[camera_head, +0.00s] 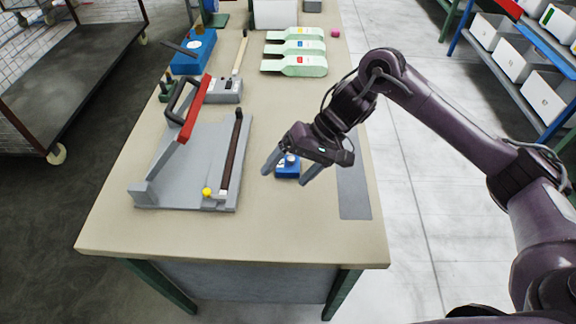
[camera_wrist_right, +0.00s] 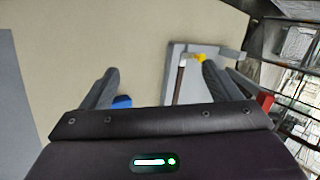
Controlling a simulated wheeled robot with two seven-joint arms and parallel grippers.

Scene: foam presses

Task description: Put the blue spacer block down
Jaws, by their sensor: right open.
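The blue spacer block (camera_head: 288,168) rests on the tan bench between the fingers of my right gripper (camera_head: 287,173). It has a light-coloured knob on top, partly hidden by the gripper. The right gripper is open, with one finger on each side of the block and a gap visible. In the right wrist view, only a blue edge of the block (camera_wrist_right: 121,101) shows beside the left finger, above the dark gripper body of my right gripper (camera_wrist_right: 160,85). My left gripper does not show.
Left of the block stands a grey press (camera_head: 185,160) with a red-handled lever (camera_head: 194,110), a dark bar and a yellow knob (camera_head: 207,191). A grey mat (camera_head: 353,190) lies to the right. Pale green pieces (camera_head: 295,66) and a blue box (camera_head: 193,52) are farther back.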

